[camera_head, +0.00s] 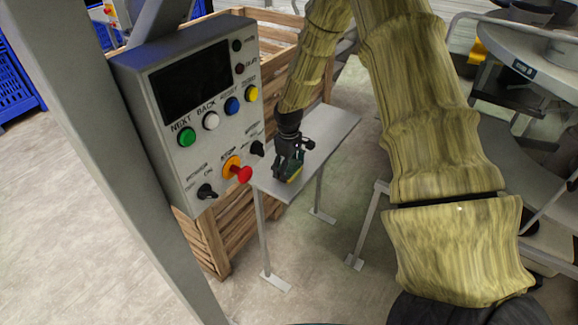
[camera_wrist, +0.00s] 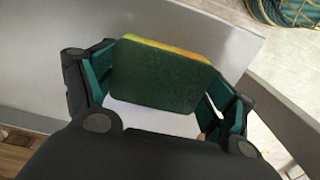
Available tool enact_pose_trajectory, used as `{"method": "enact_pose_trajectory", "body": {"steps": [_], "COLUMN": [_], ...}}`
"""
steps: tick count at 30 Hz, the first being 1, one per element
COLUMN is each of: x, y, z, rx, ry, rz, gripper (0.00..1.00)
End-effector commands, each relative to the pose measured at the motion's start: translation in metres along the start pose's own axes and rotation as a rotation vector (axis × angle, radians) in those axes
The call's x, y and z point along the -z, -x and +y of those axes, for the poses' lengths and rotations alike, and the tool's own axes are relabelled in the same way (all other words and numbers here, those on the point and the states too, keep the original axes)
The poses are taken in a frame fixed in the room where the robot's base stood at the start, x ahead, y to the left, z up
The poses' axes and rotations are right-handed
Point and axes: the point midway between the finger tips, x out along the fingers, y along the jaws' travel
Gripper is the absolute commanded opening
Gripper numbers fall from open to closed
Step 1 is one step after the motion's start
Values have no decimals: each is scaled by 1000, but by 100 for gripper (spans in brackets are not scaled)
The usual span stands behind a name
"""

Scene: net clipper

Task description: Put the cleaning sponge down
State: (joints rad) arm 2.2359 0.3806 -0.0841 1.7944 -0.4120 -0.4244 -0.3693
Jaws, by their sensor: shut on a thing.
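The cleaning sponge (camera_wrist: 158,75) is a flat block with a dark green face and a yellow-orange edge. My gripper (camera_wrist: 160,82) is shut on it, with a finger at each end of the block in the wrist view. In the head view my gripper (camera_head: 289,164) points down over a narrow grey table (camera_head: 325,140), and a small part of the sponge (camera_head: 295,174) shows at its tip. The table surface (camera_wrist: 225,45) lies behind the sponge in the wrist view. I cannot tell whether the sponge touches the table.
A grey control box (camera_head: 205,110) with buttons and a red stop knob stands close left of my gripper. A wooden crate (camera_head: 215,240) is behind and below it. A round grey machine (camera_head: 530,60) stands at the right. The table's far end is bare.

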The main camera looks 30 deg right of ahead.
Motion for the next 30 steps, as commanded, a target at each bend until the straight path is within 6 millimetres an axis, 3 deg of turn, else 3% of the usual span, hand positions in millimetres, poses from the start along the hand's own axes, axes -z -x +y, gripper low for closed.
{"method": "enact_pose_trajectory", "body": {"steps": [8,9,12,23,30], "x": [0,0,0,0,0], "y": [-3,-3,-3,-2,13], "z": [0,0,0,0,0], "rx": [0,0,0,0,0], "ry": [0,0,0,0,0], "rz": [-1,-1,0,0,1], "gripper": [65,87,100,100,100]}}
